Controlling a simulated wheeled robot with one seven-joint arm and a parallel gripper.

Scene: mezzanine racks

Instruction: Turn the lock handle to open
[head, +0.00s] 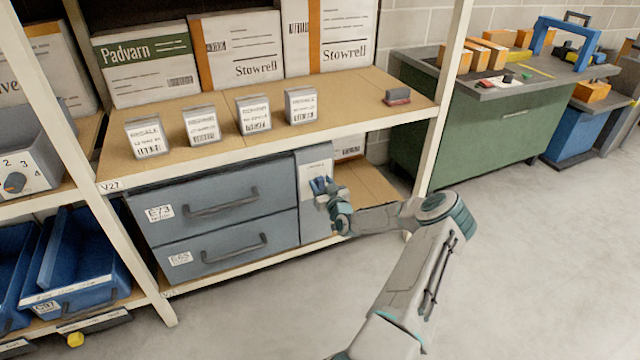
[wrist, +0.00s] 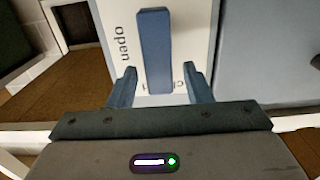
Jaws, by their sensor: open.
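The lock handle (wrist: 155,50) is a blue bar on a white plate (wrist: 118,62) in the wrist view. The bar stands nearly upright in that view, slightly tilted. My gripper (wrist: 159,70) is open, with one finger on each side of the bar's lower part and a visible gap on both sides. In the head view my gripper (head: 322,188) is in front of the light plate (head: 313,168) beside the drawers, and the handle cannot be clearly told from the fingers.
Two grey drawers (head: 220,205) sit left of the plate, under a shelf (head: 350,112) with several small boxes and a stamp-like block (head: 397,97). A white rack post (head: 441,105) stands right of my gripper. The floor (head: 540,260) at right is clear.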

